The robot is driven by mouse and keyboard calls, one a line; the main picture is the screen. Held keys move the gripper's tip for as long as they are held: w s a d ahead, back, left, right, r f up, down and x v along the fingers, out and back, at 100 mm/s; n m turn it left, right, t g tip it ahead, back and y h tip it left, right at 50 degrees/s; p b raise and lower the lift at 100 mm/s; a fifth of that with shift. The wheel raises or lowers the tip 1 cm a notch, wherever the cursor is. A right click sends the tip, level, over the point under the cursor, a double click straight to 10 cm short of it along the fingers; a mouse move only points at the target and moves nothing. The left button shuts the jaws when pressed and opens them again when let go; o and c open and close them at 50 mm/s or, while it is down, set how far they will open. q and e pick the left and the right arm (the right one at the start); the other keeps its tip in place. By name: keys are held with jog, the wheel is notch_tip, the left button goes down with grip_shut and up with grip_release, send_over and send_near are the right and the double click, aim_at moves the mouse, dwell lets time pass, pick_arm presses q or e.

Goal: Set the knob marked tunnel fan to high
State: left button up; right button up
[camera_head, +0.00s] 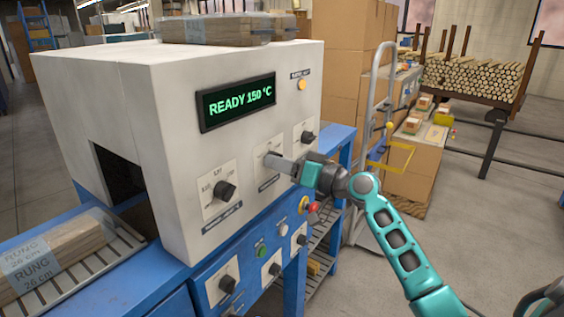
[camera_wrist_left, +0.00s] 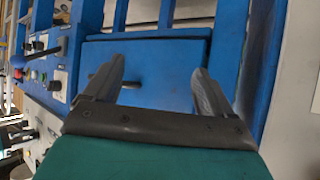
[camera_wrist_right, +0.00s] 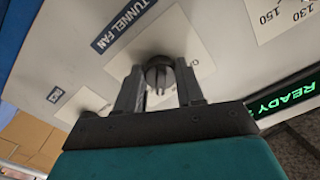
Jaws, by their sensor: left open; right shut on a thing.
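The knob marked tunnel fan (camera_wrist_right: 158,72) is a dark round knob on a white plate, with a blue TUNNEL FAN label (camera_wrist_right: 122,24) beside it. My right gripper (camera_head: 277,161) is at the middle plate of the white machine's front, fingers shut on that knob; in the right wrist view they lie either side of it. The knob is mostly hidden in the head view. Most of its scale is covered, so its setting cannot be read. My left gripper (camera_wrist_left: 160,75) is open and empty, facing a blue panel; it is outside the head view.
Similar knobs sit left (camera_head: 225,190) and right (camera_head: 308,137) of it. A display (camera_head: 237,101) reads READY 150 °C. Below are a red button (camera_head: 313,207) and more controls on the blue frame. A wrapped wood bundle (camera_head: 58,255) lies on the left rollers. Cartons stand behind.

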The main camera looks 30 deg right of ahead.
pick_arm(q)
jog(key=shift+s+a+r+y+p, duration=0.1)
jog(key=shift+s+a+y+p, duration=0.2)
jog(key=shift+a+p, duration=0.25)
pick_arm(e)
jog(key=m, duration=0.3)
jog(key=shift+r+m, duration=0.1)
jog(key=shift+m, duration=0.2)
jog(key=o, duration=1)
pick_arm(q)
jog(key=shift+d, duration=0.2)
pick_arm(e)
jog(key=shift+o, duration=0.2)
pick_arm(q)
jog(key=shift+w+d+f+b, duration=0.3)
jog(key=shift+d+b, duration=0.05)
jog(key=shift+b, duration=0.55)
pick_arm(e)
jog(key=v, duration=1.3)
